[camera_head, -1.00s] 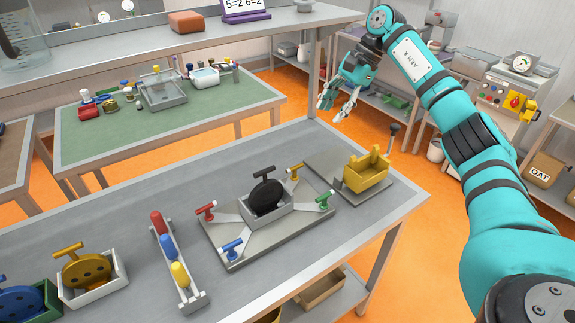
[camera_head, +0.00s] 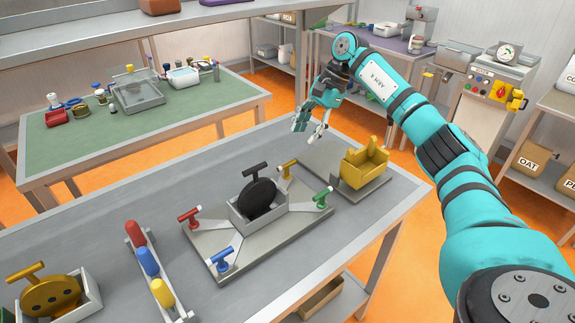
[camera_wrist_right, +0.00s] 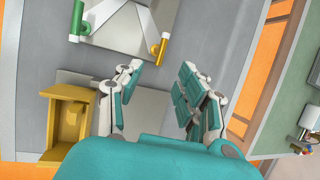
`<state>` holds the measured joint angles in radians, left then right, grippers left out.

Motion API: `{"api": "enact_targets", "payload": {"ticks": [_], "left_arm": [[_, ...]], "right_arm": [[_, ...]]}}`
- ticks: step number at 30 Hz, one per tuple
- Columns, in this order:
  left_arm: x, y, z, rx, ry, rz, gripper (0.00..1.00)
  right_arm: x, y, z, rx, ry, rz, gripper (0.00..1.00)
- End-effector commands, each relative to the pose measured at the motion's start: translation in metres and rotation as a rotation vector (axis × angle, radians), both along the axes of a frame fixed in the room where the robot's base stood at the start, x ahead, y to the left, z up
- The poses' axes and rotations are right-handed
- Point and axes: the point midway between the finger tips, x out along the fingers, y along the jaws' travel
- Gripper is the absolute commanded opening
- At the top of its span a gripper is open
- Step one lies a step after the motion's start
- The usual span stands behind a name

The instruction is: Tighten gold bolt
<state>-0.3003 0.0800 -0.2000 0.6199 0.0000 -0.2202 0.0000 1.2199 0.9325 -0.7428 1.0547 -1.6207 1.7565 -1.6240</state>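The gold bolt (camera_head: 287,168), with a yellow T-handle, stands at the far corner of a grey fixture plate (camera_head: 219,266) on the table. It also shows in the right wrist view (camera_wrist_right: 160,48), ahead of the fingers. Red (camera_head: 189,216), blue (camera_head: 222,258) and green (camera_head: 322,197) bolts stand at the other corners. A black disc with a handle (camera_head: 258,198) sits in the fixture's central holder. My right gripper (camera_head: 309,128) is open and empty above the table's far edge, behind the gold bolt and apart from it. My left gripper is not in view.
A yellow open box (camera_head: 364,167) stands on a grey plate right of the fixture, close to the gripper's side in the right wrist view (camera_wrist_right: 62,122). A rack with red, blue and yellow handles (camera_head: 149,263) lies left. The table surface behind the fixture is clear.

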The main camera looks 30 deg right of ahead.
Motion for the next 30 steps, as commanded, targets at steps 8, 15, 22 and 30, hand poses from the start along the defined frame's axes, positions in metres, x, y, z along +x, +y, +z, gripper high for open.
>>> {"api": "enact_targets", "payload": {"ticks": [8,15,22,30], "left_arm": [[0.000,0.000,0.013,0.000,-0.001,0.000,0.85],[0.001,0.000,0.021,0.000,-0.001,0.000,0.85],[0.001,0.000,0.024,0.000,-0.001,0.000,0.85],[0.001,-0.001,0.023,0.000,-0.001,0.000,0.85]], "right_arm": [[0.009,0.026,-0.056,0.001,0.003,0.003,0.38],[0.016,0.042,-0.093,0.002,0.002,0.001,0.38],[0.018,0.048,-0.108,0.000,-0.001,0.001,0.38],[0.019,0.048,-0.110,0.000,-0.001,0.001,0.38]]}}
